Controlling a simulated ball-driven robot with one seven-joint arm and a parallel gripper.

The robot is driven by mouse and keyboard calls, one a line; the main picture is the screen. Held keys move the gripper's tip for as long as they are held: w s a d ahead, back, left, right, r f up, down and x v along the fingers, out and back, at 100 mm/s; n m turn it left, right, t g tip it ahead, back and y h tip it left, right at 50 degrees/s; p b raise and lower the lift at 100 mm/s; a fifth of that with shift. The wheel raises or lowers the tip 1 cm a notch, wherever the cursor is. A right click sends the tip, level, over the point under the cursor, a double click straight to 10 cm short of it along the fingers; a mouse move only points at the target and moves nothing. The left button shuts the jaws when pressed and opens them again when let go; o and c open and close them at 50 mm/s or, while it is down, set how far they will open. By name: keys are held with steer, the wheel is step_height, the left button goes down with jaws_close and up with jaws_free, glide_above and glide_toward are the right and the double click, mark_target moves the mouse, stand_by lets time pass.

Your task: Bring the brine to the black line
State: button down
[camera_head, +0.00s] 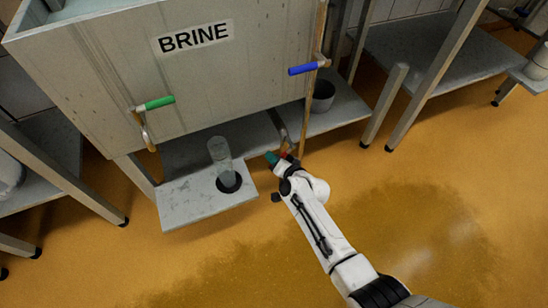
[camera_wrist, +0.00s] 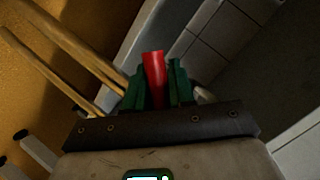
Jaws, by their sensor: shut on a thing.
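A grey tank (camera_head: 180,75) labelled BRINE fills the upper left of the head view. A clear cylinder (camera_head: 220,158) stands upright on a low grey shelf (camera_head: 190,200), over a dark round base. No black line or liquid level can be made out on it. A green handle (camera_head: 155,103) is on the tank's left pipe and a blue handle (camera_head: 305,69) on its right pipe. My gripper (camera_head: 273,158) is low, right of the cylinder, near the pipes' lower end. In the wrist view its green fingers are shut on a red handle (camera_wrist: 154,75).
A dark bucket (camera_head: 323,95) stands on a grey shelf below the blue handle. Metal table legs (camera_head: 385,105) stand to the right and more legs to the left. The orange floor (camera_head: 420,220) is clear in front, with a wet-looking darker patch.

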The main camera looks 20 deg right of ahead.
steer(key=c, duration=1.1)
jaws_free()
steer(key=shift+o, duration=0.2)
steer(key=p+v, duration=0.4)
steer(key=v, duration=0.6)
steer(key=shift+s, duration=0.35)
steer(key=shift+d+r, duration=0.1)
steer(key=shift+r, duration=0.05)
